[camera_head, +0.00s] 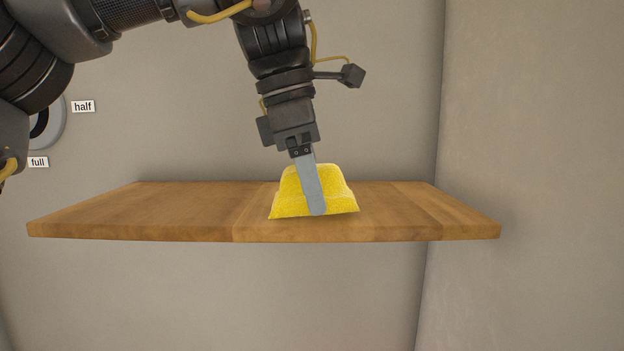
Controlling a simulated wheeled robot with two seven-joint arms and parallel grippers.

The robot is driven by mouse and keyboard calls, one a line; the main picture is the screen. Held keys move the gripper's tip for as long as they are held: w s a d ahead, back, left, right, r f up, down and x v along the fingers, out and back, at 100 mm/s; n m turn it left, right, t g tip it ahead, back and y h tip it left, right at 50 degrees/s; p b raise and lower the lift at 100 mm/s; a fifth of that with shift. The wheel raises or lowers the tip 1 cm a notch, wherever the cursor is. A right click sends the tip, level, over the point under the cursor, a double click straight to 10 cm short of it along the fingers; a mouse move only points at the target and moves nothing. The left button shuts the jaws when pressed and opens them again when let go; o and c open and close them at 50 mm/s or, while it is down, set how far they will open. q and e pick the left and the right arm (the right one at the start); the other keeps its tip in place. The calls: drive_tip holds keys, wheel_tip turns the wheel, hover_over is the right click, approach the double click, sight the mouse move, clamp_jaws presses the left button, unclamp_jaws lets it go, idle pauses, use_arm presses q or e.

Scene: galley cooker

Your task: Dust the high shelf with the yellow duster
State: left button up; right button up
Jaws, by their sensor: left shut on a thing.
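The yellow duster (338,201) is on the top of the wooden high shelf (180,215), a little right of the shelf's middle and close to its front edge. My left gripper (316,208) comes down from above and is shut on the duster. One finger shows in front of the duster; the other is hidden behind it. The duster's lower edge appears to touch the board. My right gripper is not in view.
The shelf top is bare on both sides of the duster. A grey wall stands behind, and a side wall (530,120) is at the right. A round dial (55,125) with labels "half" (83,106) and "full" (38,162) is at the left, partly behind my arm.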

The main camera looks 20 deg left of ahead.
use_arm(q)
drive_tip(key=shift+f, duration=0.1)
idle(0.8)
drive_tip(key=shift+p, duration=0.35)
drive_tip(key=shift+w+d+p, duration=0.1)
drive_tip(key=shift+d+p, duration=0.1)
drive_tip(key=shift+p, duration=0.2)
drive_tip(key=shift+w+d, duration=0.1)
drive_tip(key=shift+d, duration=0.1)
drive_tip(key=shift+w+d, duration=0.15)
drive_tip(key=shift+s+a+p, duration=0.2)
drive_tip(key=shift+s+a, duration=0.15)
drive_tip(key=shift+a, duration=0.25)
drive_tip(key=shift+s+a+p, duration=0.2)
drive_tip(key=shift+s+a, duration=0.1)
drive_tip(key=shift+a, duration=0.3)
drive_tip(key=shift+d, duration=0.1)
